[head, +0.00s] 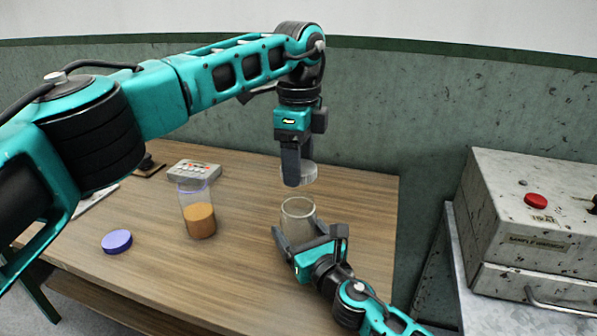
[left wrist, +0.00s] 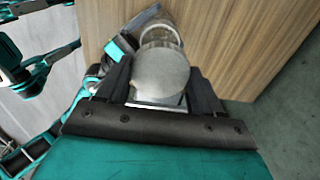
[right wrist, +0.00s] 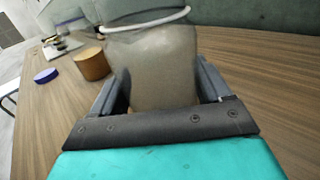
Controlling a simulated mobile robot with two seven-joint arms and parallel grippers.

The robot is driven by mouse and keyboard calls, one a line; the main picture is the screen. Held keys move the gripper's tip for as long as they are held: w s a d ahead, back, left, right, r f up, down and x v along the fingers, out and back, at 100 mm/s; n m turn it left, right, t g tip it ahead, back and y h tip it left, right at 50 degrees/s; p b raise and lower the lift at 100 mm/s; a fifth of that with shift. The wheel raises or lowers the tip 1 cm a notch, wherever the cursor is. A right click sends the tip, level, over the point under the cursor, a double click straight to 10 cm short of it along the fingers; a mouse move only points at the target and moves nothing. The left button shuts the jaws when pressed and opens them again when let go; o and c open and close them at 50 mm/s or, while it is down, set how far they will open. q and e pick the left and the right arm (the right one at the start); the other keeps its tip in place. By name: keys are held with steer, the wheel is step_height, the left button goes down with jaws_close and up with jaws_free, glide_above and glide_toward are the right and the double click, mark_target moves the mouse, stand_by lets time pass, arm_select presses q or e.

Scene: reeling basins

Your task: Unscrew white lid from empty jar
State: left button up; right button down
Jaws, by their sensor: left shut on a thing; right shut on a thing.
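The empty jar (head: 298,211) is clear glass and stands open and upright on the table. My right gripper (head: 303,240) is shut on its body from the front; the right wrist view shows the jar (right wrist: 155,70) between the fingers. The white lid (head: 308,173) is held above the jar, apart from its mouth. My left gripper (head: 298,172) points down and is shut on the lid. In the left wrist view the lid's round top (left wrist: 161,72) sits between the fingers, with the jar (left wrist: 160,27) beyond it.
A jar with orange contents (head: 200,219) stands left of the empty jar. A blue lid (head: 117,241) lies further left. A grey button box (head: 194,170) is at the back. A worn metal machine with a red button (head: 536,201) stands at right, off the table.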

jaws_free()
steer(key=shift+s, duration=0.1)
